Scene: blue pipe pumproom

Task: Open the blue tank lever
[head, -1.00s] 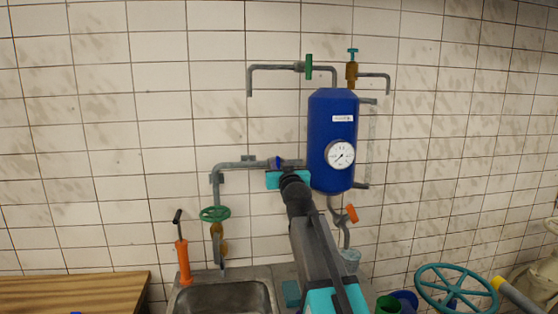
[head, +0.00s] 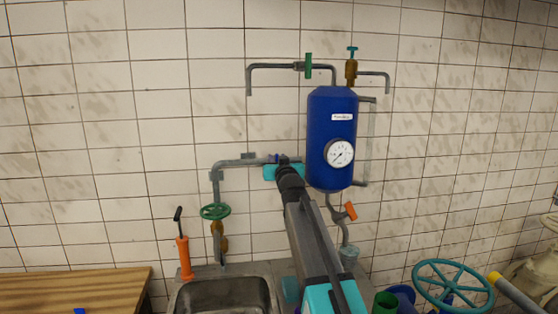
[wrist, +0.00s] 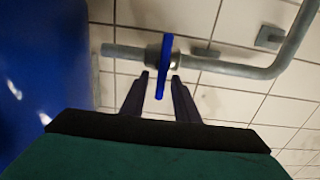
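The blue lever (wrist: 164,60) sits on the grey pipe beside the blue tank. In the wrist view it stands crosswise to the pipe, its lower end between my fingers. My gripper (wrist: 160,79) is open, one finger on each side of the lever, with gaps visible beside it. In the head view my gripper (head: 284,172) is at the pipe just left of the blue tank (head: 331,110); only a small blue part of the lever (head: 275,158) shows there, the rest hidden by my gripper. The tank also shows at the left of the wrist view (wrist: 40,70).
A green wheel (head: 215,212) is on the pipe at left. An orange lever (head: 351,211) is on the pipe below the tank. A gauge (head: 340,153) is on the tank. A sink (head: 225,296), an orange pump (head: 184,258) and a large teal wheel (head: 453,287) stand lower down.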

